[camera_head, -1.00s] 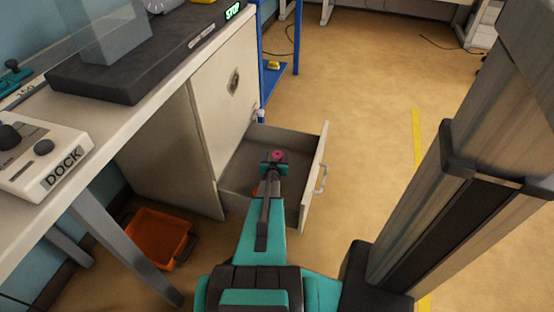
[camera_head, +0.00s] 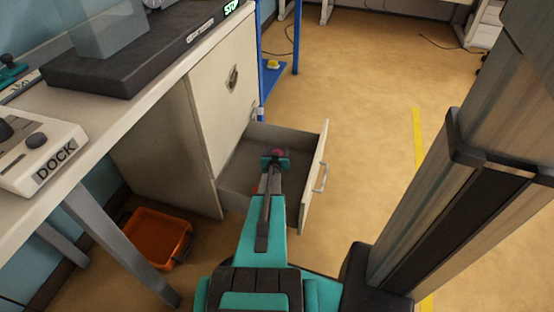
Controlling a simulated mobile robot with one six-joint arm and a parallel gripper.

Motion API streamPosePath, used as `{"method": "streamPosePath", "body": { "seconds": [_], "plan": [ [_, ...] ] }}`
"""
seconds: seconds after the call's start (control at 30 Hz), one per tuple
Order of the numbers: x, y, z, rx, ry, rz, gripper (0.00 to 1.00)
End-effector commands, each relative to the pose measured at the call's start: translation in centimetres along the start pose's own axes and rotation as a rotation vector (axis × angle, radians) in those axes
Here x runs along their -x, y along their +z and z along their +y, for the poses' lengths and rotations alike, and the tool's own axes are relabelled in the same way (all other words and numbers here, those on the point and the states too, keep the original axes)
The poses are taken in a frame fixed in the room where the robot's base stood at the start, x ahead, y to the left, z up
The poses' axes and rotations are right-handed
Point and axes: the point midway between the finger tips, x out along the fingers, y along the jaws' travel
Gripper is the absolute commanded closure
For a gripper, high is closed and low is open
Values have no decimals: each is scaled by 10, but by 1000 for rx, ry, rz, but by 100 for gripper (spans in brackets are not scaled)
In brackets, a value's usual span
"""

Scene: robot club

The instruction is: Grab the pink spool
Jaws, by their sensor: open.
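The gripper is open. I cannot tell whether its fingers are around the spool or only near it. My teal and grey arm reaches forward from the bottom of the picture to the drawer.
The drawer front with its handle (camera_head: 320,178) stands out to the right. An orange bin (camera_head: 157,236) sits on the floor under the desk (camera_head: 100,128). A blue stand (camera_head: 277,80) is behind the cabinet. The floor to the right is open, with a yellow line (camera_head: 417,140).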

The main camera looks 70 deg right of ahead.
Motion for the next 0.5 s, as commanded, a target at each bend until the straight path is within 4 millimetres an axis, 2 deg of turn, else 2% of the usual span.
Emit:
{"method": "streamPosePath", "body": {
  "seconds": [0.13,0.5],
  "plan": [
    [-12,1,0,0,0,-1,32],
    [-13,0,-1,0,-1,-1,32]
  ]
}}
